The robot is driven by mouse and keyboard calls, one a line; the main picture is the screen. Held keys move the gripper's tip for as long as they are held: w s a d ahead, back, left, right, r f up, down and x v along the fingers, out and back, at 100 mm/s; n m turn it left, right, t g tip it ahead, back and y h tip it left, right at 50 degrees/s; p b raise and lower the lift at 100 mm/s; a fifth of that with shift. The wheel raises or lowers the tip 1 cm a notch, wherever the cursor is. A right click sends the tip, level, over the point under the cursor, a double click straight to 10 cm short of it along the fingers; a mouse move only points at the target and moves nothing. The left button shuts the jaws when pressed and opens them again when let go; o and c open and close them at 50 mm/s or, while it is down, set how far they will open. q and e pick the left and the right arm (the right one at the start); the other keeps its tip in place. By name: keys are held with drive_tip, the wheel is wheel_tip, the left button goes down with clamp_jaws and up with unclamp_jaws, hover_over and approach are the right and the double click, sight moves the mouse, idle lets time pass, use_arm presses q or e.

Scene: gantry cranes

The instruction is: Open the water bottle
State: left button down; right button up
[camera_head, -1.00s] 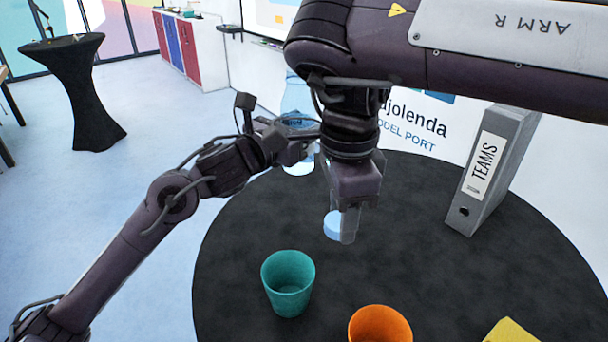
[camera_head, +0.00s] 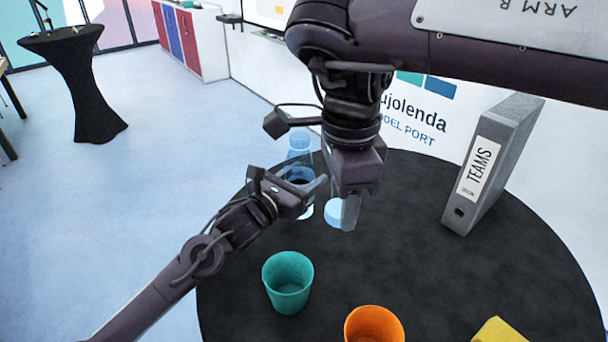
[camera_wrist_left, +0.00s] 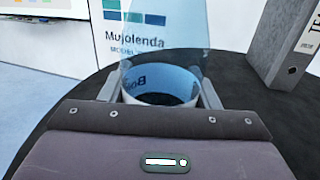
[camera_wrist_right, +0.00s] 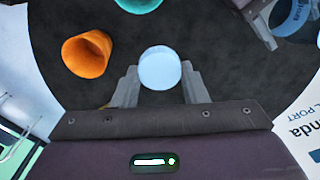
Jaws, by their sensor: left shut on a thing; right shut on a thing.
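The water bottle (camera_head: 299,143) is translucent blue and stands roughly upright at the table's far left edge. My left gripper (camera_head: 312,188) is shut around its body. In the left wrist view, the bottle (camera_wrist_left: 165,50) is between both fingers, with a label band low on it. My right gripper (camera_head: 345,210) points down and is shut on the pale blue cap (camera_head: 333,213). In the right wrist view, the cap (camera_wrist_right: 160,68) sits between the fingertips, apart from the bottle (camera_wrist_right: 292,14). The bottle's mouth is not clear, and I cannot tell if its base touches the table.
The round black table (camera_head: 250,245) holds a teal cup (camera_head: 288,283), an orange cup (camera_head: 374,326), a yellow item (camera_head: 497,332) and a grey TEAMS binder (camera_head: 492,165). The tabletop between the cups and binder is clear. My right arm crosses the upper right.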

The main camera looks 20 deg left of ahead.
drive_tip(key=shift+f, duration=0.2)
use_arm(q)
drive_tip(key=shift+c, duration=2.4)
unclamp_jaws()
drive_tip(key=shift+f, duration=0.1)
drive_tip(key=shift+r, duration=0.2)
use_arm(e)
drive_tip(key=shift+r, duration=0.3)
use_arm(q)
drive_tip(key=b+v, duration=0.1)
drive_tip(key=v, duration=0.2)
drive_tip(key=b+v, duration=0.2)
drive_tip(key=v, duration=0.1)
drive_tip(key=b+v, duration=0.1)
drive_tip(key=v, duration=0.3)
drive_tip(key=shift+f+b, duration=0.3)
drive_tip(key=shift+s+a+r+b, duration=0.15)
drive_tip(key=shift+s+a+b, duration=0.05)
drive_tip(key=shift+s, duration=0.3)
drive_tip(key=shift+s+a+r+b, duration=0.1)
drive_tip(key=shift+s+a+b, duration=0.1)
drive_tip(key=shift+s, duration=0.25)
use_arm(e)
drive_tip(key=shift+f, duration=2.75)
